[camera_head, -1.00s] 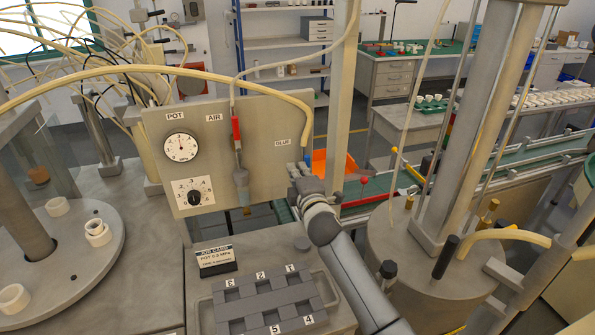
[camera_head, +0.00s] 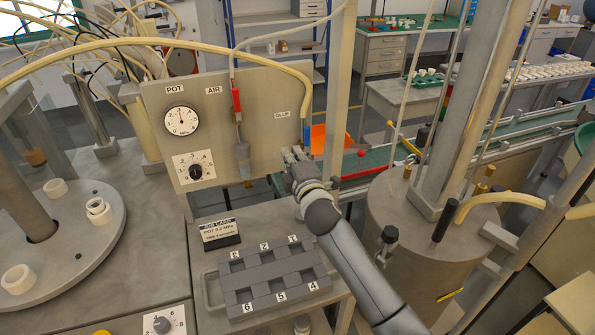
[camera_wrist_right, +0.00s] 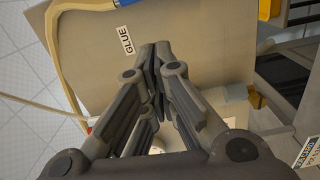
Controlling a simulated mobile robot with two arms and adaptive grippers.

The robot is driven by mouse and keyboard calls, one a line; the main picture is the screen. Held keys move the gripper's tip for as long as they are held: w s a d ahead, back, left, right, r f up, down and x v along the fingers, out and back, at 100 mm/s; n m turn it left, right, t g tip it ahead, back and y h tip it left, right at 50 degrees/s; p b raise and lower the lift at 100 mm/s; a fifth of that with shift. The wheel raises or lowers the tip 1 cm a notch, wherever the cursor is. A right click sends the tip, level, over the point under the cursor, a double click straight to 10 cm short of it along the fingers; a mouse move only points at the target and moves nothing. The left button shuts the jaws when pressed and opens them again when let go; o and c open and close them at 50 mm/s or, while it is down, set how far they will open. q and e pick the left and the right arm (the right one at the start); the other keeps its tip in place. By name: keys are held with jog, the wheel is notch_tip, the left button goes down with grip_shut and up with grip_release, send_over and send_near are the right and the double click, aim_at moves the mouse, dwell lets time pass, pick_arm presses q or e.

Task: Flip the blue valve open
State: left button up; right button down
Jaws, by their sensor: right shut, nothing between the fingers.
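A blue part (camera_wrist_right: 266,9) at the end of the cream hose shows at the top edge of the right wrist view, and I take it for the blue valve. Most of it is cut off, so its lever position cannot be told. My right gripper (camera_head: 290,155) is in front of the lower right of the grey panel (camera_head: 262,92), below the GLUE label (camera_head: 282,114). In the right wrist view its fingers (camera_wrist_right: 155,58) are together and empty, apart from the blue part. My left gripper is not in view.
A job card (camera_head: 220,233) and a numbered grey block (camera_head: 275,277) lie on the bench below. A metal drum (camera_head: 415,235) stands right of my arm.

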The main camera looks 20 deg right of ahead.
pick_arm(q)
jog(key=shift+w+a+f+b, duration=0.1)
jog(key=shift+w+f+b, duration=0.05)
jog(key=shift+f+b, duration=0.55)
pick_arm(e)
jog(key=s, duration=0.6)
jog(key=shift+a+r, duration=0.15)
jog(key=shift+a, duration=0.3)
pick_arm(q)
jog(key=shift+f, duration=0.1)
pick_arm(e)
jog(key=shift+s, duration=0.1)
